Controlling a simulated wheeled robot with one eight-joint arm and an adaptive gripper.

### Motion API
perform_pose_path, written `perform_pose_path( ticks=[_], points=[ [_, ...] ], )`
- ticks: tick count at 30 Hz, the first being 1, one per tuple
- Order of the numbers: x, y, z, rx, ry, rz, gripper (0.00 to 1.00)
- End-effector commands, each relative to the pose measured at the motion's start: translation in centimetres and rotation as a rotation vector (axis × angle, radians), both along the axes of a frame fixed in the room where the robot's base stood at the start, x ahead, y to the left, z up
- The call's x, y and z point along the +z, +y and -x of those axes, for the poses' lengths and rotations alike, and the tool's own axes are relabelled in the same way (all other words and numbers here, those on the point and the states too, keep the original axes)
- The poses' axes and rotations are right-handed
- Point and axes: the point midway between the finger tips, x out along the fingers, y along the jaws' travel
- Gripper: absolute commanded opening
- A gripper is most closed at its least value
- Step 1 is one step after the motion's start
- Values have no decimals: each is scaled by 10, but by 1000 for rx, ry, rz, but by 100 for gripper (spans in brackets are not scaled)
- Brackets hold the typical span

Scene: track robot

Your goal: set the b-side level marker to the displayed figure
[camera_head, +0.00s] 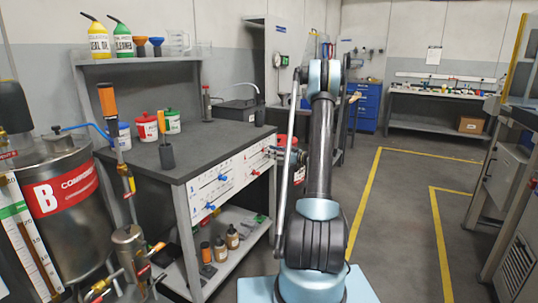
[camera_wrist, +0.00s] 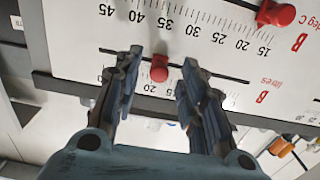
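In the wrist view a white panel (camera_wrist: 85,30) with printed scales appears upside down. A red marker (camera_wrist: 159,68) sits on a dark slot beside the red "B" and "litres" print. My gripper (camera_wrist: 162,60) is open, with one finger on each side of this marker in the picture; I cannot tell whether either touches it. A second red marker (camera_wrist: 275,13) is at the upper right, near "B" and "deg C". In the head view, tank B (camera_head: 85,228) stands at left with a white scale gauge (camera_head: 33,240) beside it; its exact reading is too small to tell.
The panel is on the front of a dark-topped bench (camera_head: 215,137) holding pots and a black stand tool. A shelf below (camera_head: 230,262) holds bottles. Pipes and a small metal vessel (camera_head: 130,245) are at the left. The floor (camera_head: 405,215) at the right is clear.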

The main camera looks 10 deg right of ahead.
Motion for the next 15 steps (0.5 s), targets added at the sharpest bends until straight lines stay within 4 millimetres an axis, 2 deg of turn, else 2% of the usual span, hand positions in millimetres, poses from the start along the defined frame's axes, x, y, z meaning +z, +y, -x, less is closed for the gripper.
perform_pose_path(
  ticks=[6,15],
  points=[
    [0,15,-11,0,0,0,38],
    [0,17,-13,-1,0,0,38]
  ],
)
